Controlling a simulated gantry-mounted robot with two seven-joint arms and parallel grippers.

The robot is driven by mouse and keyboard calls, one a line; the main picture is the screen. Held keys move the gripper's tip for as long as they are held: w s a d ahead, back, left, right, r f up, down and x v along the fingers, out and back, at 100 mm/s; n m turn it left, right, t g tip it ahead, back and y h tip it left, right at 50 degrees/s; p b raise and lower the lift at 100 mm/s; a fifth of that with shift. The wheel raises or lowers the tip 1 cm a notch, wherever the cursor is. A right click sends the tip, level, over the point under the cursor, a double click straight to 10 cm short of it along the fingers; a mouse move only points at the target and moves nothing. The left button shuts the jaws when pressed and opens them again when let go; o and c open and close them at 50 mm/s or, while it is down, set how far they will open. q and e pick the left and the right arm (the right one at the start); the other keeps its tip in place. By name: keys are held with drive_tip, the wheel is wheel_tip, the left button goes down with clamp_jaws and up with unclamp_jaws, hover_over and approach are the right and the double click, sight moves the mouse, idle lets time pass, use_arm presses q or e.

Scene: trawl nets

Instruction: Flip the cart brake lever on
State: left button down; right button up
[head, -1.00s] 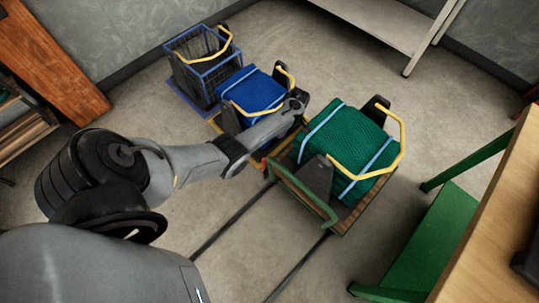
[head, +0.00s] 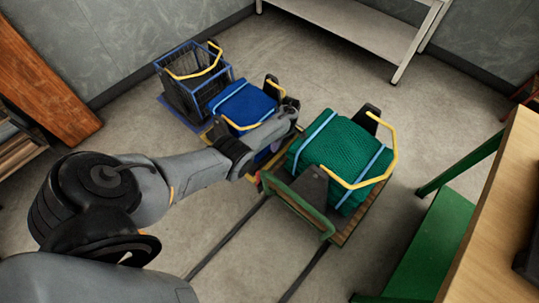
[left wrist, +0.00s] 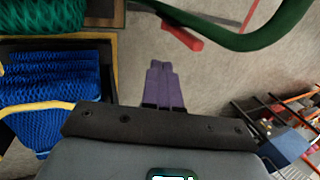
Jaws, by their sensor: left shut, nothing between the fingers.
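The green-framed cart (head: 318,222) carries a bundle of green net. A red brake lever (left wrist: 182,36) shows near the cart's curved green handle in the left wrist view. In the head view a small bit of the red lever (head: 259,180) shows at the cart's left corner. My left gripper (left wrist: 165,72) has its purple fingers together and empty. The fingertips point toward the red lever and appear a short way from it, with no clear contact. In the head view my left forearm and wrist partly cover the gripper. My right gripper is out of view.
A cart with blue net (head: 245,103) stands close beside the gripper. A blue wire basket cart (head: 190,85) is behind it. A green-legged bench (head: 490,210) stands at the right. The floor in front of the green cart is clear except for dark rails.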

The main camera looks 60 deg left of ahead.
use_arm(q)
drive_tip(key=b, duration=0.4)
approach(259, 180)
drive_tip(key=w+a+f, duration=0.3)
drive_tip(key=w+f, duration=0.1)
drive_tip(key=f, duration=0.1)
drive_tip(key=s, duration=0.1)
drive_tip(key=s+d+p, duration=0.1)
drive_tip(key=s+p, duration=0.1)
drive_tip(key=shift+s+d+f, duration=0.1)
drive_tip(key=shift+s+d, duration=0.2)
drive_tip(key=shift+s, duration=0.05)
drive_tip(key=p, duration=0.1)
drive_tip(key=s+p, duration=0.1)
drive_tip(key=shift+s+d+r+p, duration=0.2)
drive_tip(key=shift+s+d+p, duration=0.1)
drive_tip(key=shift+p, duration=0.1)
drive_tip(key=shift+a, duration=0.1)
